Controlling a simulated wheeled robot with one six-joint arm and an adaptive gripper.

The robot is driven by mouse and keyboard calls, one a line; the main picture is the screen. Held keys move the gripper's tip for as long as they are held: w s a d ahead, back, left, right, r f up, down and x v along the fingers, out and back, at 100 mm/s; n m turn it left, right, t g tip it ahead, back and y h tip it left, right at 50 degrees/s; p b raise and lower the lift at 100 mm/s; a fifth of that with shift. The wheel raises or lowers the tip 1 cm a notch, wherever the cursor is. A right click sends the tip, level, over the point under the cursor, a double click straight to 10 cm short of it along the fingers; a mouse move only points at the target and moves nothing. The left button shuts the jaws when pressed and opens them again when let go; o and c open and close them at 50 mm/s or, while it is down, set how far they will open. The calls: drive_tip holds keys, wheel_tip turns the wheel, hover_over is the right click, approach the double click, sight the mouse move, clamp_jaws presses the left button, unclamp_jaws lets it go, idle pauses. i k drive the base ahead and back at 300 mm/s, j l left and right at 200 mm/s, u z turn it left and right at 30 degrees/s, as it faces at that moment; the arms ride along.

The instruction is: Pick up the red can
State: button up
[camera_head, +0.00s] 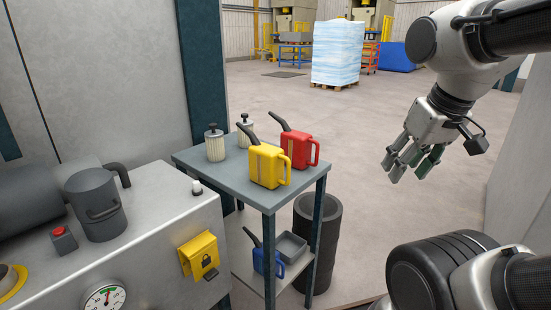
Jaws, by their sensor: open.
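The red can (299,149) stands upright on the top of a grey table (217,176), near its far right side. It has a black spout pointing up to the left and a handle on its right. A yellow can (267,167) of the same shape stands just in front and to the left of it, hiding part of its lower left. My gripper (409,166) is open and empty in the air, to the right of the table and apart from the red can.
Two pale ribbed cylinders with dark tops (214,146) stand at the table's back left. A blue can (266,263) and a grey tray (291,247) are on the lower shelf. A dark drum (325,238) stands beside the table. A machine housing (150,255) fills the left.

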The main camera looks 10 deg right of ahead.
sight(297, 146)
drive_tip(key=u, duration=2.3)
drive_tip(key=z, duration=2.45)
drive_tip(key=i+l+z, duration=0.15)
drive_tip(key=z, duration=0.3)
drive_tip(key=i+l+z, duration=0.2)
drive_tip(key=z, duration=0.2)
